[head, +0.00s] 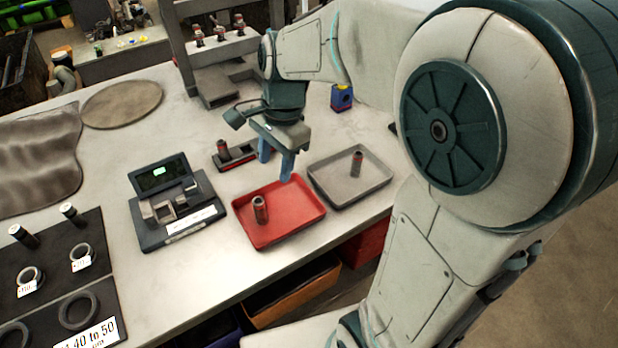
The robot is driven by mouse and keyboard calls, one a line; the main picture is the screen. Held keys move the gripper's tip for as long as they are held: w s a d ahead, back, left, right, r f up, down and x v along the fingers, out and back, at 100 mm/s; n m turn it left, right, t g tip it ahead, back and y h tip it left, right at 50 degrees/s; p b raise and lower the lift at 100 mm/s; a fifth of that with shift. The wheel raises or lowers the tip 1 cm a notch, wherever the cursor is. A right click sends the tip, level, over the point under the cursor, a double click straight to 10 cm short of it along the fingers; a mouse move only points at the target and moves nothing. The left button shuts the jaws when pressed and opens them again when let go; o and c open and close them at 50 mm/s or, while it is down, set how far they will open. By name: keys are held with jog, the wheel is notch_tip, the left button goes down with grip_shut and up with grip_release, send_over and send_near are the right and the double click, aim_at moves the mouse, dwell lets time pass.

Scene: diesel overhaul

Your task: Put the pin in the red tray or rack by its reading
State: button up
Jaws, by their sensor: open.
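My gripper (276,162) is open and empty, its blue fingers pointing down near the far edge of the red tray (285,232). A dark pin with a reddish band (260,209) stands upright in the left part of the red tray, apart from my fingers. A small dark rack (240,158) lies behind the tray, left of my gripper, with a similar pin (222,150) standing at its left end. A measuring device (178,215) with a lit display (159,171) stands left of the red tray. The reading is too small to tell, and its cradle looks empty.
A grey tray (345,200) with another upright pin (357,163) is right of the red tray. A dark mat (55,250) with rings, pins and labels lies at left. A press-like stand (215,75) and a blue box (342,97) stand behind. Bench between mat and device is clear.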

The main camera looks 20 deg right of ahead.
jog(key=s+d+n+t+h, duration=0.2)
jog(key=s+d+n+t, duration=0.1)
jog(key=s+d+n, duration=0.5)
jog(key=shift+s+n, duration=1.85)
jog(key=shift+n, duration=0.45)
jog(key=shift+a, duration=0.1)
